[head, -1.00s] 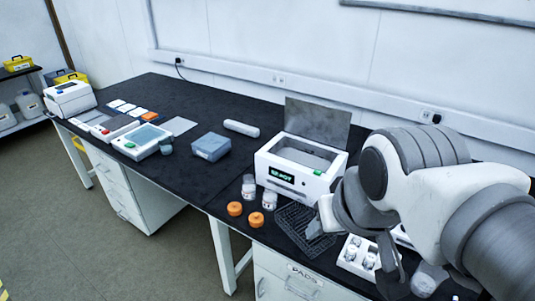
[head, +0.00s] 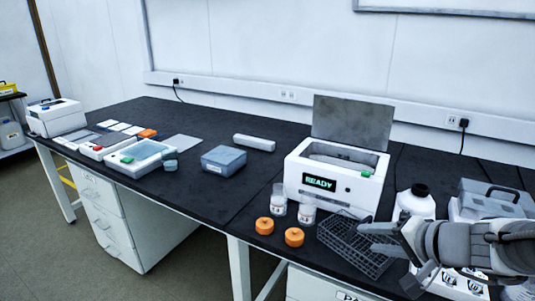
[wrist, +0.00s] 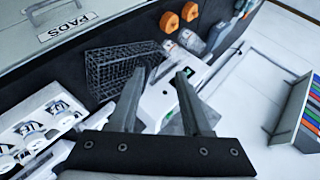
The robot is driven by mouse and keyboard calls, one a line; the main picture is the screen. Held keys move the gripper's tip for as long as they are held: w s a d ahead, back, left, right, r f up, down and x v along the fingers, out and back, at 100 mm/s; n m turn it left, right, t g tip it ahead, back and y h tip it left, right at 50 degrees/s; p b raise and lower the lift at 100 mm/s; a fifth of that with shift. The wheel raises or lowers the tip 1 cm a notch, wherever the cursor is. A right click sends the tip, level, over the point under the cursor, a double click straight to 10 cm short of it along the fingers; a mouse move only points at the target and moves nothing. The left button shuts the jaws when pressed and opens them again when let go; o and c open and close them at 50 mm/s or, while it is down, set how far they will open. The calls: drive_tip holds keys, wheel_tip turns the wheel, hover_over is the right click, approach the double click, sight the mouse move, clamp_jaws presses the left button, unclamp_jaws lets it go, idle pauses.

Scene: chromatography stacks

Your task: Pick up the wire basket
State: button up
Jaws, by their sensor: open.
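The wire basket (head: 352,243) is a dark, open mesh box on the black bench, in front of the white READY machine. It also shows in the wrist view (wrist: 108,70), up and left of the fingertips. My gripper (head: 368,237) is open and empty, its two fingers apart. In the head view the fingers overlap the basket's right part. In the wrist view the fingers (wrist: 160,82) point toward the basket's right end and the machine. I cannot tell whether they touch the basket; nothing lies between them.
The white READY machine (head: 331,186) has its lid raised behind the basket. Two orange caps (head: 294,237) and two small bottles (head: 306,214) stand left of the basket. A white bottle (head: 414,203) and a white rack of glassware (wrist: 40,128) crowd the right side. The bench's front edge is close.

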sight(366, 219)
drive_tip(key=w+d+m+t+h, duration=0.2)
drive_tip(key=w+d+m, duration=0.15)
drive_tip(key=d, duration=0.35)
drive_tip(key=shift+m, duration=0.35)
drive_tip(key=b+x, duration=0.1)
drive_tip(key=x, duration=0.5)
drive_tip(key=b+x, duration=0.2)
drive_tip(key=x, duration=0.4)
drive_tip(key=shift+s+f, duration=0.25)
drive_tip(key=shift+f, duration=0.1)
drive_tip(key=shift+b+x, duration=0.6)
drive_tip(key=shift+x, duration=2.1)
drive_tip(key=shift+s+f, duration=0.15)
drive_tip(key=shift+d, duration=0.1)
clamp_jaws()
